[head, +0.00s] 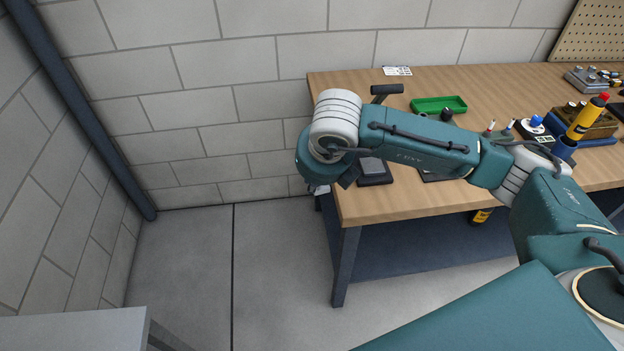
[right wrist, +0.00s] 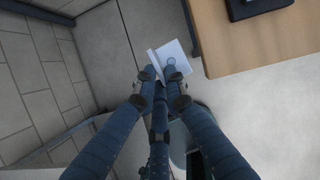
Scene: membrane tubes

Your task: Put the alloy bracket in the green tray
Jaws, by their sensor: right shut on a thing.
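The alloy bracket (right wrist: 184,62) is a pale, angled plate with a round hole, seen in the right wrist view. My right gripper (right wrist: 163,92) is shut on it and holds it out past the table edge, above the floor. In the head view my right arm's wrist hides the bracket and most of the gripper, at the table's left end. The green tray (head: 415,106) lies on the table behind my right arm; a dark round knob covers part of its front edge. My left gripper is in neither view.
The wooden table (head: 400,205) has its left edge beside my right wrist. A dark flat device (head: 375,175) lies near that edge. To the right stand a yellow bottle (head: 587,118), a blue-topped item (head: 537,121) and a knobbed box (head: 590,80). A white card (head: 397,71) lies at the back.

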